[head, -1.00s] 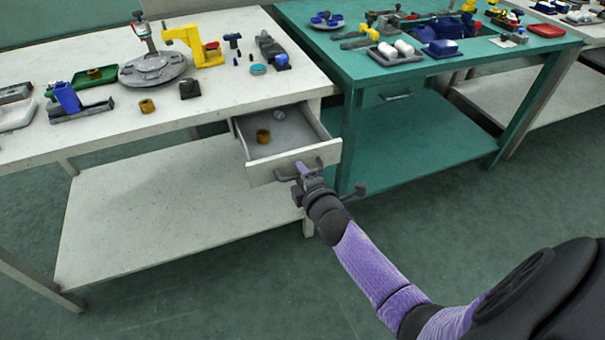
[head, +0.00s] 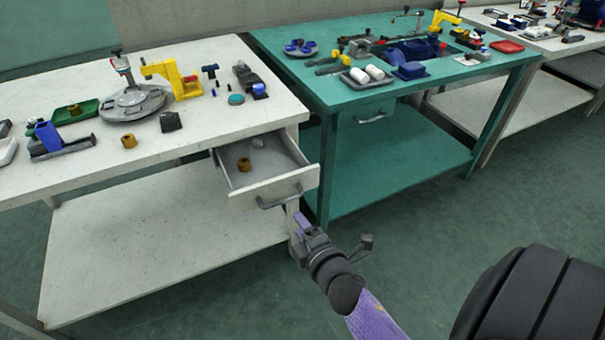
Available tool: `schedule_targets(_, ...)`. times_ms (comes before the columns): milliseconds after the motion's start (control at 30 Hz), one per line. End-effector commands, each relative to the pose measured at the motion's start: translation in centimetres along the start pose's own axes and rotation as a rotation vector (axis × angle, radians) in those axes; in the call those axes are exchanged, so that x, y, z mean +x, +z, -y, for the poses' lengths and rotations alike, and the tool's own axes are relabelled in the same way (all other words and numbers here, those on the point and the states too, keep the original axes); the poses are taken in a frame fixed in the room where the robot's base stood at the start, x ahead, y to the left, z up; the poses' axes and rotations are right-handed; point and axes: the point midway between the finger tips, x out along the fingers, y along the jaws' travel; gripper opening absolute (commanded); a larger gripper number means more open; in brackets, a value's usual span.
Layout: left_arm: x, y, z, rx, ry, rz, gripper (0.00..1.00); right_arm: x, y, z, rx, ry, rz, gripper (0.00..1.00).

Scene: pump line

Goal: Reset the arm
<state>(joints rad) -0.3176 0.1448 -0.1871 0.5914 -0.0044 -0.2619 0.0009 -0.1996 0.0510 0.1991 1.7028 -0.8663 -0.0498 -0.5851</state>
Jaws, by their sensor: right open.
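My right gripper (head: 298,230) is open and empty. It is in front of the white table's open drawer (head: 273,188), just below and apart from the drawer's grey handle (head: 279,201). My right arm comes in from the lower right. The drawer holds a brass-coloured ring (head: 244,164) and a small pale round part (head: 259,142). My left gripper is not in view.
The white table (head: 215,125) carries a yellow press frame (head: 175,78), a round grey plate (head: 131,103), a green tray (head: 73,113) and small parts. A teal table (head: 330,95) stands to its right. The floor (head: 420,220) in front is clear.

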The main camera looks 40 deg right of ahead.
Motion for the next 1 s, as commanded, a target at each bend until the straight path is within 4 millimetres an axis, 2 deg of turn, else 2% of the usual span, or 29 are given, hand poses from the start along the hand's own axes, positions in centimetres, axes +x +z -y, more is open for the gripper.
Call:
schedule_targets(367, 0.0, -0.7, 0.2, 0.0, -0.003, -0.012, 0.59, 0.0, -0.1, 0.4, 0.011, -0.013, -0.001, 0.49)
schedule_targets(433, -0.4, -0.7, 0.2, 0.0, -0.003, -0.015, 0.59, -0.5, -0.3, 2.7, 0.077, -0.087, -0.004, 0.49)
schedule_targets(467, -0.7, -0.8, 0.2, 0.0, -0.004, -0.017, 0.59, -1.0, -0.5, 4.5, 0.127, -0.145, -0.004, 0.49)
schedule_targets(567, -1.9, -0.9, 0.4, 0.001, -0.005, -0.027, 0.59, -5.0, -1.2, 12.9, 0.359, -0.426, 0.045, 0.49)
schedule_targets(600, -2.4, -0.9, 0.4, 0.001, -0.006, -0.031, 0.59, -7.5, -1.2, 16.4, 0.453, -0.55, 0.092, 0.49)
schedule_targets(667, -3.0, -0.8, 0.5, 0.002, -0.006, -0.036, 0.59, -12.0, -0.9, 21.1, 0.575, -0.726, 0.19, 0.49)
schedule_targets(700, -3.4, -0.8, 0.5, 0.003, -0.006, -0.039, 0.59, -15.3, -0.4, 23.6, 0.644, -0.831, 0.27, 0.49)
schedule_targets(767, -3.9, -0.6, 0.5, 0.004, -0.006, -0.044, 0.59, -20.2, 0.6, 26.6, 0.723, -0.963, 0.4, 0.49)
schedule_targets(800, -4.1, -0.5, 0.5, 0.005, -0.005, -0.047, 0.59, -23.3, 1.3, 28.0, 0.761, -1.034, 0.488, 0.49)
schedule_targets(900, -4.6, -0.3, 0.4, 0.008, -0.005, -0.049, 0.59, -29.4, 3.0, 29.9, 0.819, -1.148, 0.675, 0.49)
schedule_targets(1000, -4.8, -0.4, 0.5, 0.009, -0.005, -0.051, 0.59, -32.8, 4.2, 30.6, 0.841, -1.198, 0.789, 0.49)
